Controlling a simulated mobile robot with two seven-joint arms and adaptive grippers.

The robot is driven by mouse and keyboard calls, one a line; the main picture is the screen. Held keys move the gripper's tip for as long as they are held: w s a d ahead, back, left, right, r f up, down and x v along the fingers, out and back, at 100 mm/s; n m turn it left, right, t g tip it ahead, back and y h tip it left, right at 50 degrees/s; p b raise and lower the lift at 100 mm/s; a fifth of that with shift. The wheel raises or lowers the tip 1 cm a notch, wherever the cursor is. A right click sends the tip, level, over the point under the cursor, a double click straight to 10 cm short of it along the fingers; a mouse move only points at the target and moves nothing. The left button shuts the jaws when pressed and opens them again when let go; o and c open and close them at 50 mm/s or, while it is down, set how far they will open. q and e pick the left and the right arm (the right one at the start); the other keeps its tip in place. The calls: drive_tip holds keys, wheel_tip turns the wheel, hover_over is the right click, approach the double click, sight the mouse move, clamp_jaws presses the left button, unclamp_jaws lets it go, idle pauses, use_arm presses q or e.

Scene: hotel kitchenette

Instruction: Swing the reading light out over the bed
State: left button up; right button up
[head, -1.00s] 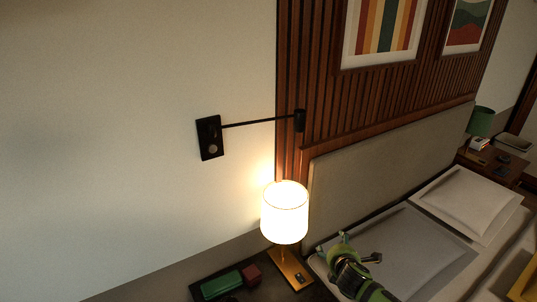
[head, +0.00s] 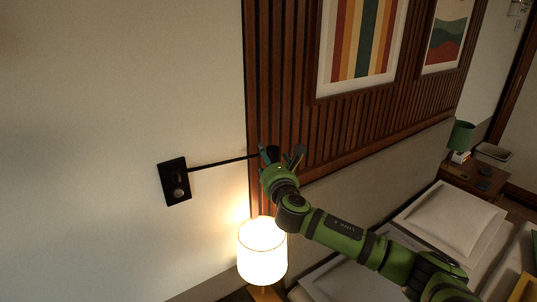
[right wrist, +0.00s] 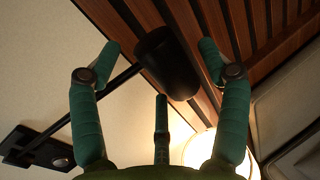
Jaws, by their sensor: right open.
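The reading light has a black wall plate (head: 174,181), a thin black arm reaching right along the wall, and a black cylindrical head (head: 272,153) by the slatted panel. In the right wrist view the head (right wrist: 167,65) lies between the spread green fingers, with no clear contact showing. My right gripper (head: 282,154) is open around the lamp head, partly hiding it in the head view; it also shows in the right wrist view (right wrist: 160,70). The bed, with its grey headboard (head: 345,185) and white pillow (head: 450,222), is at the lower right. My left gripper is out of view.
A lit table lamp (head: 262,252) stands just below my right gripper. Framed pictures (head: 361,45) hang on the slatted wood panel (head: 300,110). A green lamp (head: 461,134) stands on the far nightstand. The air above the bed is clear except for my arm.

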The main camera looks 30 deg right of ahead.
drive_tip(key=shift+x, duration=0.8)
drive_tip(key=shift+c, duration=0.5)
drive_tip(key=shift+f, duration=0.1)
clamp_jaws()
